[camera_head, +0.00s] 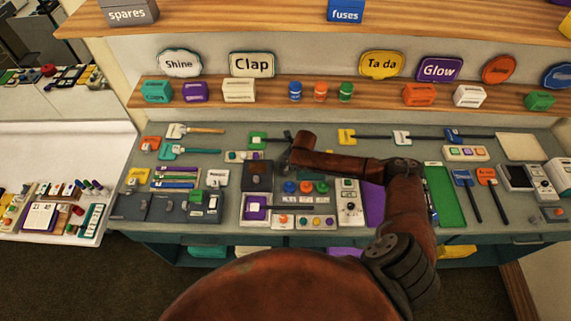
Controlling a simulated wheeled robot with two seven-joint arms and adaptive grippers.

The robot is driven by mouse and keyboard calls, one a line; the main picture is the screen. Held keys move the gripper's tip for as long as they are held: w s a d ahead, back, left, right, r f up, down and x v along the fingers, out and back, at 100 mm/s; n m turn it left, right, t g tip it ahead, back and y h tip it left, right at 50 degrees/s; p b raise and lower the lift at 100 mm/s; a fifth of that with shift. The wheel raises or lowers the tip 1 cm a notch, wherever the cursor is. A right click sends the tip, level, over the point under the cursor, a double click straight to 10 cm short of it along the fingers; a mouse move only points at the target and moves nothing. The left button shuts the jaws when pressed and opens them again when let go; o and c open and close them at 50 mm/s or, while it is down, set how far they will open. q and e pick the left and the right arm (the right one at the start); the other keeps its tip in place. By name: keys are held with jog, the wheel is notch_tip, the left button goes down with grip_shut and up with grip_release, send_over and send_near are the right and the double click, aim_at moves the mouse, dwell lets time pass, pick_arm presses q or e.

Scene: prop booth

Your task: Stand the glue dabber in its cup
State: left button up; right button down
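I cannot pick out the glue dabber or its cup with certainty; both may be too small to tell or hidden behind my arm. Two brush-like tools lie at the back left of the bench: a white one with an orange handle (195,131) and a teal one (187,152). A green-headed piece (257,140) with a dark handle lies near the end of my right arm. My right arm reaches in from the lower right and bends left over the bench. Its gripper end (288,162) is small and dark, and its fingers are not clear. My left gripper is not in view.
The grey bench (225,135) is crowded with panels, including a dark box (257,175) and a green board (444,195). Blue, orange and green jars (320,91) stand on the lower shelf (375,91) among small boxes and word signs. A white side table (90,150) stands left.

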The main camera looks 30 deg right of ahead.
jog(key=c, duration=1.7)
grip_release()
jog(key=shift+o, duration=0.6)
jog(key=shift+r+p, duration=3.45)
jog(key=shift+r, duration=0.6)
jog(key=shift+f, duration=0.1)
